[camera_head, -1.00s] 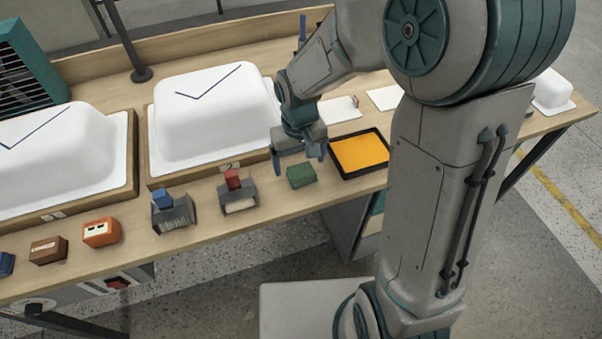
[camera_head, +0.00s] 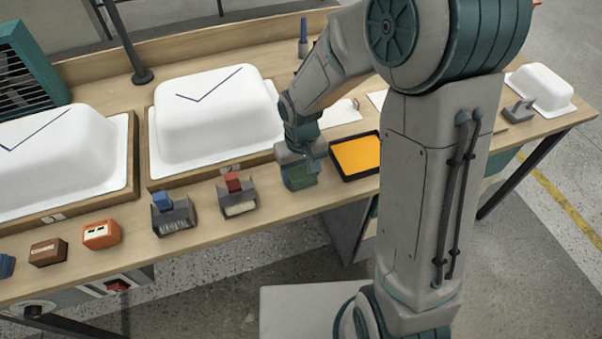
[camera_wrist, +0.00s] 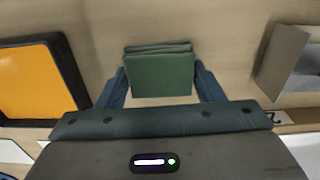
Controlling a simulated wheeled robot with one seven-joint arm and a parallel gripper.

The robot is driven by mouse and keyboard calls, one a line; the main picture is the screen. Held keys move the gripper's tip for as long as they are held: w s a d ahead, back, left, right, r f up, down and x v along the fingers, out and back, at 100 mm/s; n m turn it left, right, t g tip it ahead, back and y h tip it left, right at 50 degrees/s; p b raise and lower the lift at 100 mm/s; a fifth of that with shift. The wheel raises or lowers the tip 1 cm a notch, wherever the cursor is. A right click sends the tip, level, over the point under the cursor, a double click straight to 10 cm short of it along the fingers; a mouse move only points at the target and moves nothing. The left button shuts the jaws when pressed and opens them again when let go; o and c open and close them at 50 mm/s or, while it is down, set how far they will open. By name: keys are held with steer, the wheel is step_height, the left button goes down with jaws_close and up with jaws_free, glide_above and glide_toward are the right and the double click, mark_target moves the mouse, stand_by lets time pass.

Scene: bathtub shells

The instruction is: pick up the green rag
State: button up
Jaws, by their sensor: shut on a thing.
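The green rag (camera_wrist: 160,74) is a small folded stack, seen between my two fingers in the wrist view. In the head view the green rag (camera_head: 300,179) shows at the table's front part, partly hidden behind my fingers. My gripper (camera_head: 299,177) is lowered over it and shut on it, one finger on each side. In the wrist view my gripper (camera_wrist: 160,82) has its blue fingers against the rag's left and right edges. The rag appears to be at table level; I cannot tell whether it is lifted clear.
A black tray with an orange inside (camera_head: 357,154) lies right beside the rag. A holder with a red block (camera_head: 238,199) stands to the left, with a blue-topped one (camera_head: 173,214) beyond. A white tub shell (camera_head: 215,115) is behind. Orange (camera_head: 101,233) and brown (camera_head: 48,251) boxes sit further left.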

mark_target(300, 170)
steer(key=shift+r, duration=0.1)
step_height(300, 170, up, 4)
steer(key=shift+r, duration=0.1)
steer(key=w+d+r, duration=0.3)
steer(key=d+r, duration=0.3)
steer(key=d, duration=0.5)
steer(key=shift+d+r, duration=0.15)
steer(key=shift+r, duration=0.2)
steer(key=shift+o, duration=0.4)
